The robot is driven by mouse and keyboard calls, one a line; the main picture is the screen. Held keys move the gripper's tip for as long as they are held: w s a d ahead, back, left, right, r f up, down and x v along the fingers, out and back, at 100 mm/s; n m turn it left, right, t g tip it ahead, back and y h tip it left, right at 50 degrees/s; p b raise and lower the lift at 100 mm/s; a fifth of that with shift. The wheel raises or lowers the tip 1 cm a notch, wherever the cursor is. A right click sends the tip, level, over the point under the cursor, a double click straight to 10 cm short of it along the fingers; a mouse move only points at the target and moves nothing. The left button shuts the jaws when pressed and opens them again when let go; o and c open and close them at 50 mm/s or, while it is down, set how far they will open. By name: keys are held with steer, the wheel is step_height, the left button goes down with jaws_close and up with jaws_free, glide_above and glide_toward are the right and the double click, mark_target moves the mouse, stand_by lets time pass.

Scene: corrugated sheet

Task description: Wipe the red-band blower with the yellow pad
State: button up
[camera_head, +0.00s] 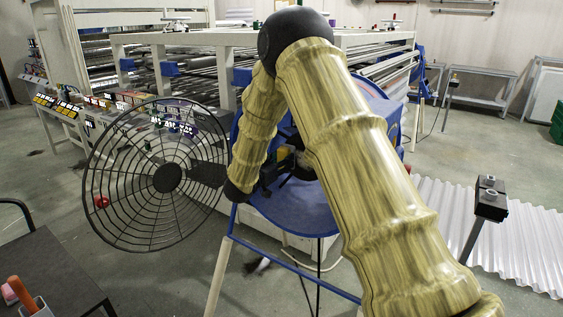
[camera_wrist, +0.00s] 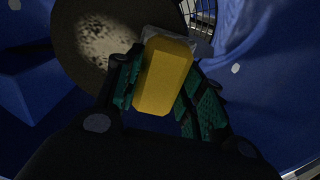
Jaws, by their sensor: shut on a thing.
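My gripper (camera_wrist: 164,80) is shut on the yellow pad (camera_wrist: 163,92), a block held between its two green-lined fingers. A grey edge shows at the pad's far end. Past it, in the wrist view, lies a dark brown round face (camera_wrist: 75,30) with a pale speckled patch, surrounded by blue surfaces. I cannot tell whether the pad touches it. In the head view my gripper (camera_head: 290,166) is over a blue rounded body (camera_head: 310,212), largely behind my arm. No clear red band shows, so I cannot tell which thing is the red-band blower.
A black wire fan cage (camera_head: 140,205) stands close on the left, with a small red spot. A dark table (camera_head: 50,275) is at the lower left. A long machine frame (camera_head: 200,62) fills the back. White corrugated sheet (camera_head: 530,240) lies at right. Grey floor is open beyond it.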

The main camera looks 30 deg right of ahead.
steer(key=shift+w+d, duration=0.1)
steer(key=shift+d, duration=0.1)
steer(key=shift+s+d+p, duration=0.2)
steer(key=shift+s+d, duration=0.1)
steer(key=shift+s, duration=0.55)
steer(key=shift+s+d+p, duration=0.15)
steer(key=shift+s+d, duration=0.15)
steer(key=shift+s, duration=0.5)
steer(key=s+d+p, duration=0.1)
steer(key=s+d, duration=0.2)
steer(key=s, duration=0.3)
steer(key=shift+s, duration=0.35)
steer(key=shift+w+a+r, duration=0.1)
steer(key=shift+w+a, duration=0.55)
steer(key=shift+w, duration=1)
steer(key=shift+w+a+f, duration=0.1)
steer(key=shift+w+a, duration=0.6)
steer(key=shift+w, duration=1)
steer(key=shift+w+a+r, duration=0.1)
steer(key=shift+w+a, duration=0.55)
steer(key=shift+w, duration=1)
steer(key=shift+a, duration=0.2)
steer(key=shift+p+v, duration=0.45)
steer(key=shift+v, duration=2.45)
